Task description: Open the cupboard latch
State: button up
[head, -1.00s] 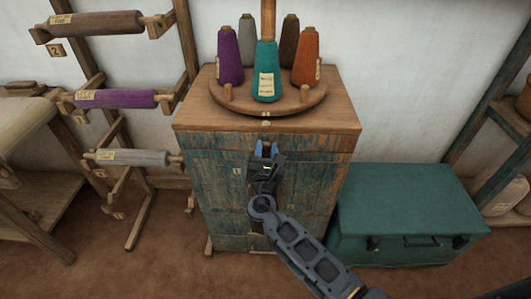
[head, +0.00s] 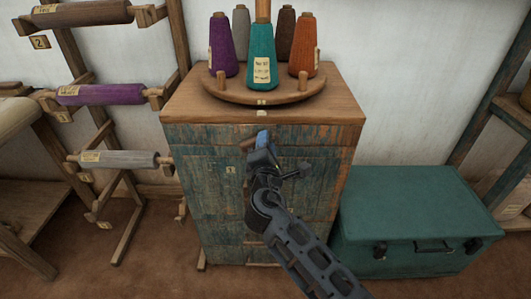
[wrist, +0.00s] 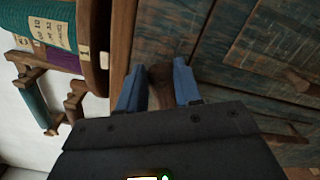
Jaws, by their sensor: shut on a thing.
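The cupboard (head: 215,200) is a worn blue-green wooden cabinet with a brown top, standing in the middle of the head view. Its latch (head: 247,144) is a small brown wooden piece high on the front; one end sticks out to the left of my fingers. My gripper (head: 263,139) is at the latch, with its blue fingers rolled to one side. In the wrist view the brown latch (wrist: 160,84) sits between the two blue fingers (wrist: 158,90), which are shut on it. My gripper and arm hide the part of the front behind them.
Yarn cones (head: 262,58) stand on a round wooden rack (head: 228,93) on the cupboard. A green chest (head: 415,208) stands close on the right. A rack of rollers (head: 115,95) is on the left. A wooden knob (wrist: 298,80) shows on the front in the wrist view.

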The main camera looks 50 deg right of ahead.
jog(key=m+b, duration=0.4)
jog(key=shift+s+f+m, duration=0.1)
jog(key=shift+f+m, duration=0.3)
jog(key=shift+b, duration=0.3)
jog(key=o, duration=1)
jog(key=shift+o, duration=0.2)
jog(key=v, duration=0.7)
jog(key=shift+s+a, duration=0.25)
jog(key=shift+a, duration=0.05)
